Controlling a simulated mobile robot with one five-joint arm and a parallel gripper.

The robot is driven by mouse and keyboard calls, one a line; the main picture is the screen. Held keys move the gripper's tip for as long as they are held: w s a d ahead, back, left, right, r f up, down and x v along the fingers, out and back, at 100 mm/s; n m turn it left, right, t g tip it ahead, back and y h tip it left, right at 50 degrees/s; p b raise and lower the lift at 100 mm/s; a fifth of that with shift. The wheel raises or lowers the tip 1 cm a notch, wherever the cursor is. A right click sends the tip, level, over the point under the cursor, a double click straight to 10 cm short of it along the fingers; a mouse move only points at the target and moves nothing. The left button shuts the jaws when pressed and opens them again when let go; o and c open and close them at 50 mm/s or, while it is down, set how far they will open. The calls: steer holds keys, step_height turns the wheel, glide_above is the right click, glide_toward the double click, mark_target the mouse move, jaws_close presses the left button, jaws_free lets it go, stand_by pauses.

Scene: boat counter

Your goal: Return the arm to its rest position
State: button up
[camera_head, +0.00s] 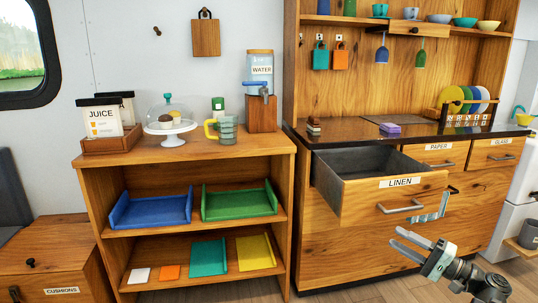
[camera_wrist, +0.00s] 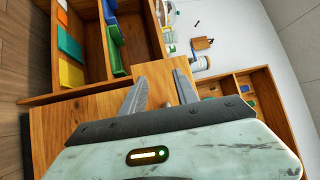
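My gripper (camera_head: 396,238) is at the lower right of the head view, in front of the cabinet and below the pulled-out linen drawer (camera_head: 401,183). Its two fingers are spread apart with nothing between them. In the wrist view my gripper (camera_wrist: 163,86) also shows open and empty, with wood panels and the shelf beyond it. The arm behind it reaches in from the bottom right corner. The visible inside of the linen drawer is grey and looks empty. A striped cloth (camera_head: 431,207) hangs at the cabinet front just above my gripper.
The linen drawer juts out from the counter. The paper (camera_head: 438,147) and glass (camera_head: 502,142) drawers are shut. An open shelf unit (camera_head: 186,158) with coloured trays stands at the left. A dark mug (camera_head: 529,234) is near the right edge. Some floor is clear in front.

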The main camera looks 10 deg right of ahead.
steer(key=w+a+f+n+g+y, duration=0.1)
steer(key=w+a+f+n+g, duration=0.15)
steer(key=a, duration=0.55)
steer(key=w+a+f+n+g+y, duration=0.1)
steer(key=w+a+f+g, duration=0.2)
steer(key=a, duration=0.5)
steer(key=w+a+f+n+g+h, duration=0.1)
steer(key=a+f+n+g, duration=0.2)
steer(key=a, duration=0.7)
steer(key=w+a+f+g+h, duration=0.1)
steer(key=a+f+g, duration=0.35)
steer(key=a, duration=0.45)
steer(key=s+a+f+n+g+h, duration=0.2)
steer(key=s+a+f+h, duration=0.1)
steer(key=a+f, duration=0.4)
step_height(320, 180, down, 7)
steer(key=s+d+n+h, duration=0.1)
steer(key=s+d+h, duration=0.1)
steer(key=h, duration=0.4)
steer(key=d+r+h+p, duration=0.15)
steer(key=d+h, duration=0.25)
steer(key=d, duration=0.4)
step_height(320, 180, up, 35)
steer(key=p, duration=3.5)
steer(key=shift+f+g+p, duration=0.15)
steer(key=shift+g+p, duration=0.15)
steer(key=shift+p, duration=0.05)
